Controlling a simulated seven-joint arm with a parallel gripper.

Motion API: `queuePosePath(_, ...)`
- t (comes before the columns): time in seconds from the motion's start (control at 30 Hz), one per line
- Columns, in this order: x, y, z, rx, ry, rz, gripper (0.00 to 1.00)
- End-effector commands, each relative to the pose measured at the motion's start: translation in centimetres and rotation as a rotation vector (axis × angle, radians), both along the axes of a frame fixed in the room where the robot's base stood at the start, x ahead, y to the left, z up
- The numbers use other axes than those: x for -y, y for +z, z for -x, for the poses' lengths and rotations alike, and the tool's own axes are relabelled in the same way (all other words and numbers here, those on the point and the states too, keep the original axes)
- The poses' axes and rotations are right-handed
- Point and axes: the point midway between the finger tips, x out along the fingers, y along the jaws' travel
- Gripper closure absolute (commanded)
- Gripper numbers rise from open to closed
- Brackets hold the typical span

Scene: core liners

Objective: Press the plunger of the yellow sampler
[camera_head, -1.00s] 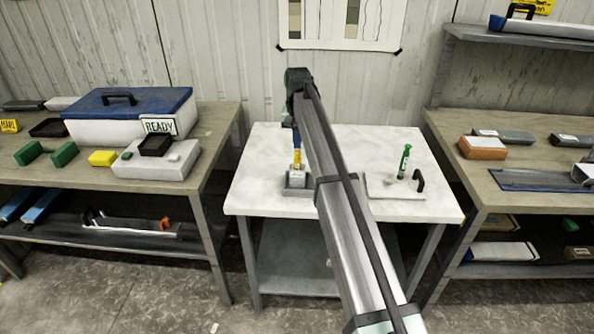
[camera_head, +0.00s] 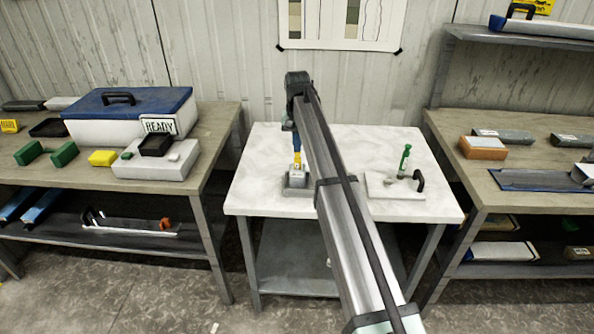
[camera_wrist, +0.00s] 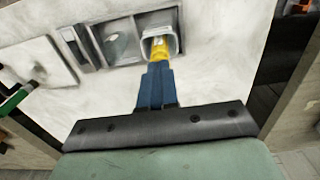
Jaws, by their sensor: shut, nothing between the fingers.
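The yellow sampler (camera_head: 297,157) stands at the grey holder (camera_head: 298,191) on the left part of the white-topped table. In the wrist view its yellow part (camera_wrist: 158,47) shows inside a pale square rim, in the right compartment of the holder (camera_wrist: 112,68). My gripper (camera_head: 296,149) is directly above it, pointing down. Its blue fingers (camera_wrist: 157,66) are together and empty, with their tips at the top of the yellow part. They seem to touch it. The fingers hide the plunger's top.
Side benches (camera_head: 205,140) hold boxes and blocks. The table's front strip (camera_head: 270,208) is clear.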

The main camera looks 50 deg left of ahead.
Motion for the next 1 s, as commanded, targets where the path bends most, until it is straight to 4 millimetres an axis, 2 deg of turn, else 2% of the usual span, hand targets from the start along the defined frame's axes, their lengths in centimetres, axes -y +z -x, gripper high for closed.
queuePosePath(1.0,0.02,-0.99,0.01,-0.001,0.0,0.001,1.0)
